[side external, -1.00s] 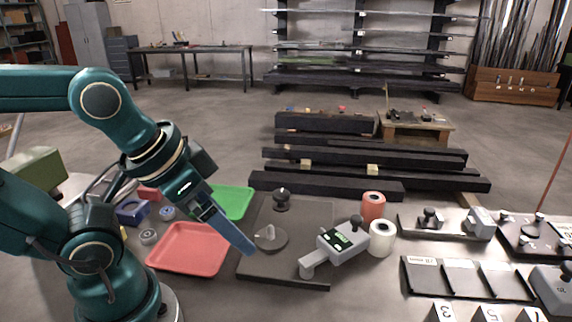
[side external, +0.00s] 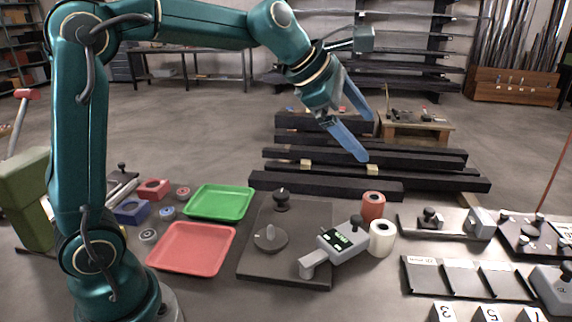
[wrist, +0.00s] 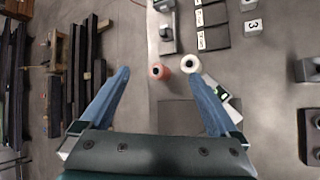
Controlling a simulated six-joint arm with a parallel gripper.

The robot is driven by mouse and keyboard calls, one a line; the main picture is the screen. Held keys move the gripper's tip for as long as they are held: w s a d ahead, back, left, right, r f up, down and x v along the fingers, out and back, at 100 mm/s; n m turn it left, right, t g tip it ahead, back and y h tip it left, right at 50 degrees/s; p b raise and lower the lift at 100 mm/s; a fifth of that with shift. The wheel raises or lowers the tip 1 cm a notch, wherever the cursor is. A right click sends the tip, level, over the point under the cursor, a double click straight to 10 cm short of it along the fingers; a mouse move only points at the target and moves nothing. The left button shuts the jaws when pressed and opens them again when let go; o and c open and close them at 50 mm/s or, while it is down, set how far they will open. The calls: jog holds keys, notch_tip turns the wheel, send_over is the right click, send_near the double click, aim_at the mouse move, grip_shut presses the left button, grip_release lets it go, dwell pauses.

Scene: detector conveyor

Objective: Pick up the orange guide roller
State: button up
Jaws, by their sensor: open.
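The orange guide roller (side external: 373,205) stands upright on the table, just behind a white roller (side external: 381,238). In the wrist view the orange roller (wrist: 159,71) is seen from above, between the fingertips and a little beyond them. The white roller (wrist: 190,63) is to its right there, close beside it. My gripper (side external: 370,138) is open and empty, held in the air above the orange roller. Its two blue fingers are spread wide in the wrist view (wrist: 168,76). Nothing hides the roller in either view.
A grey handheld detector (side external: 335,246) lies on a dark plate (side external: 285,275) left of the rollers. A green tray (side external: 220,202) and a red tray (side external: 192,248) are farther left. Dark beams (side external: 325,186) lie behind. A metal fixture (side external: 445,225) stands to the right.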

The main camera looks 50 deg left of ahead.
jog(key=w+a+f+n, duration=0.1)
jog(key=w+f+n, duration=0.3)
jog(key=w, duration=0.2)
jog(key=n, duration=0.2)
send_over(365, 198)
jog(key=s+d, duration=0.2)
notch_tip(365, 198, down, 5)
jog(key=f, duration=0.3)
jog(key=a+f+n+g, duration=0.1)
jog(key=f, duration=0.2)
jog(key=w+a+f+g, duration=0.1)
jog(key=f, duration=0.2)
jog(key=shift+a+f+n, duration=0.15)
jog(key=shift+f+n, duration=0.15)
jog(key=shift+f, duration=0.65)
jog(key=shift+x, duration=2.2)
grip_shut()
